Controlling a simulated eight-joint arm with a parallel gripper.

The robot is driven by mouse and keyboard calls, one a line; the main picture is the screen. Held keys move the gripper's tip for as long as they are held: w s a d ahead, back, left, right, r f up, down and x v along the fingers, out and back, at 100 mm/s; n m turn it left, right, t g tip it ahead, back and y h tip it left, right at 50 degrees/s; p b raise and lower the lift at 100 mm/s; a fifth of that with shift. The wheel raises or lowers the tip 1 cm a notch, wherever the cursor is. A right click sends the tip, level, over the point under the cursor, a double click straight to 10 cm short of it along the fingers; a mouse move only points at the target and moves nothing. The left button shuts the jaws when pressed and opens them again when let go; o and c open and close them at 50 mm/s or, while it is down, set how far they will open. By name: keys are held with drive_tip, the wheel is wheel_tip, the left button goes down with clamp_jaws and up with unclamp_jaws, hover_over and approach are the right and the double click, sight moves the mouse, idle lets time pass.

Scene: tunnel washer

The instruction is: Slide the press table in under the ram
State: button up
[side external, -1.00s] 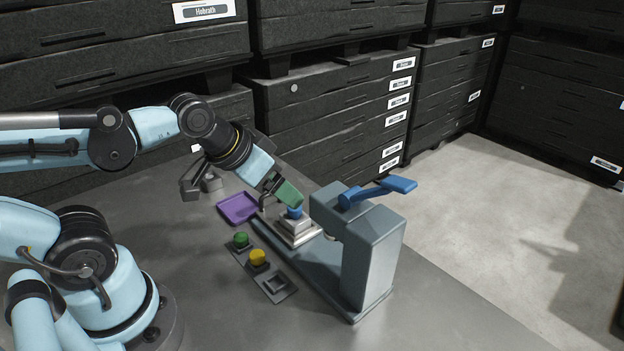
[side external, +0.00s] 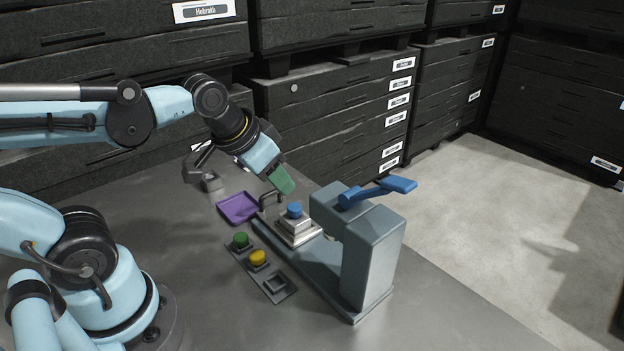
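The press (side external: 372,255) is a grey-blue column with a blue lever (side external: 380,192) on top and a long base reaching to the left. The pale press table (side external: 299,236) sits on that base, left of the press head and out from under it. A blue round piece (side external: 294,209) stands on its block. A dark bent handle (side external: 268,198) rises at the table's far left side. My gripper (side external: 280,181), with green fingers, points down just above the handle and left of the blue piece, apparently clear of both. Its finger gap is hidden from this side.
A rack (side external: 283,295) left of the press base holds a green piece (side external: 241,240) and a yellow piece (side external: 258,257); its front slot is empty. A purple tray (side external: 237,207) lies behind it. Dark crates line the background.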

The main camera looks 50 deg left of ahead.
sight(272, 192)
drive_tip(key=w+a+r+g+y, duration=0.2)
drive_tip(key=w+a+r+g, duration=0.1)
drive_tip(key=w+a+g, duration=0.25)
drive_tip(key=shift+g, duration=0.25)
drive_tip(key=x, duration=0.8)
drive_tip(key=s+x, duration=0.1)
drive_tip(key=x, duration=0.3)
drive_tip(key=shift+a, duration=0.3)
drive_tip(key=shift+c, duration=0.5)
clamp_jaws()
drive_tip(key=shift+d, duration=0.1)
